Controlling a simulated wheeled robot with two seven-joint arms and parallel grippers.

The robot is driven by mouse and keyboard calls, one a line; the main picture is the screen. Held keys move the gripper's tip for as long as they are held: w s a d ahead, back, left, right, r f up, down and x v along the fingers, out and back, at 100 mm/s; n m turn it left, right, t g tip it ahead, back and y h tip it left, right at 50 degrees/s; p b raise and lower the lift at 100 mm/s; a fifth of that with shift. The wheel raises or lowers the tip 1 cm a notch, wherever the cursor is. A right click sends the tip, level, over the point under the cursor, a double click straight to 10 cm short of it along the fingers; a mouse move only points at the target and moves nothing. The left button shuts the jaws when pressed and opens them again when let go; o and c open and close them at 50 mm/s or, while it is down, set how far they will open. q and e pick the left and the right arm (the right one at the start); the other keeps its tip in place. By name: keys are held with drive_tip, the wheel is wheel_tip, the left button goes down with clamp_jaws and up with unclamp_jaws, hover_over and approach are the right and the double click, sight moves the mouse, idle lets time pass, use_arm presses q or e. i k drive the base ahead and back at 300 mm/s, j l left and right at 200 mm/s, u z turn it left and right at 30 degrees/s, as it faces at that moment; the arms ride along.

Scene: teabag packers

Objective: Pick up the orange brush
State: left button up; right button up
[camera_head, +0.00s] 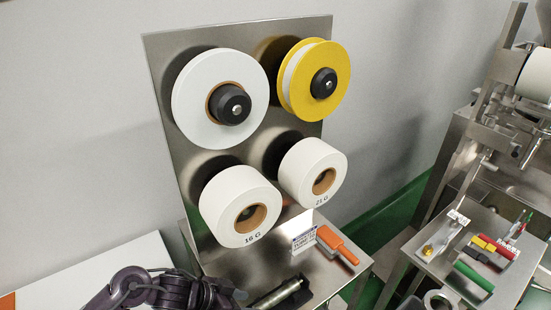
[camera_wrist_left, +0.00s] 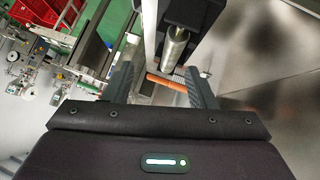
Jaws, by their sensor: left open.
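The orange brush (camera_head: 339,246) lies on the steel shelf below the rolls, beside a small printed card. My left gripper (camera_wrist_left: 160,72) is open and empty, with one dark finger on each side. In the head view my left arm comes in at the bottom left; its fingertips cannot be made out there. My right gripper is not seen.
A silver cylinder (camera_head: 278,294) lies in a dark holder left of the brush; it also shows in the left wrist view (camera_wrist_left: 176,48). Paper rolls (camera_head: 240,207) hang on the steel panel above. A bench with coloured tools (camera_head: 474,276) stands at the right.

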sight(328, 239)
drive_tip(key=k+l, duration=0.1)
drive_tip(key=k, duration=0.35)
drive_tip(key=k+l, duration=0.15)
drive_tip(key=k, duration=0.3)
